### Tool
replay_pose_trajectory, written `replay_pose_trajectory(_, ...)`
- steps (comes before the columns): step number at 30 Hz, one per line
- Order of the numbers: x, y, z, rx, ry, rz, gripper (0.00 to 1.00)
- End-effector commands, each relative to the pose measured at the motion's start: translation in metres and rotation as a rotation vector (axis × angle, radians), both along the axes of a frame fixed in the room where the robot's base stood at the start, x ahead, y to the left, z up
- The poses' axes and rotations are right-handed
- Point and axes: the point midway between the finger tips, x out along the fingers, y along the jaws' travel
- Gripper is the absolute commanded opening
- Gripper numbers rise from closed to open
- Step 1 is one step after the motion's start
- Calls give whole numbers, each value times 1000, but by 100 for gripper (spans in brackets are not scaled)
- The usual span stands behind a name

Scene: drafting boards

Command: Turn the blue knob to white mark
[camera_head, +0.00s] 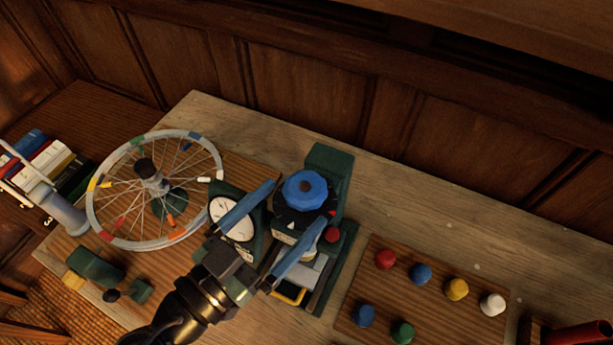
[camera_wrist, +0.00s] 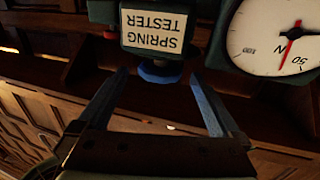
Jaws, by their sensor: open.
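The blue knob (camera_head: 305,186) is a scalloped disc with a brownish centre, on top of a dark green tester. A black collar (camera_head: 292,216) lies under it, with a small red spot at its right; I cannot make out the white mark for sure. My gripper (camera_head: 301,201) is open, its two blue fingers reaching toward the knob from the front, one on each side, with no contact I can make out.
A white dial (camera_head: 232,218) stands left of the tester, a red knob (camera_head: 332,234) at its right. A spoked wheel (camera_head: 92,215) is farther left. A wooden board (camera_head: 440,322) with several coloured pegs lies right. Bare bench (camera_head: 430,215) lies behind the board.

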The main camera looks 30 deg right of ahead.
Motion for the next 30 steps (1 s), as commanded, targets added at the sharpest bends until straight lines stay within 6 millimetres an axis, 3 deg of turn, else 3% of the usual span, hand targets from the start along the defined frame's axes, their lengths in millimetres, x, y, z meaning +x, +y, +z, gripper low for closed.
replay_pose_trajectory(3,9,-21,3,-1,3,-3,100)
replay_pose_trajectory(9,18,-40,1,1,1,-1,100)
replay_pose_trajectory(20,21,-45,0,1,0,1,100)
replay_pose_trajectory(30,21,-45,0,1,0,1,41)
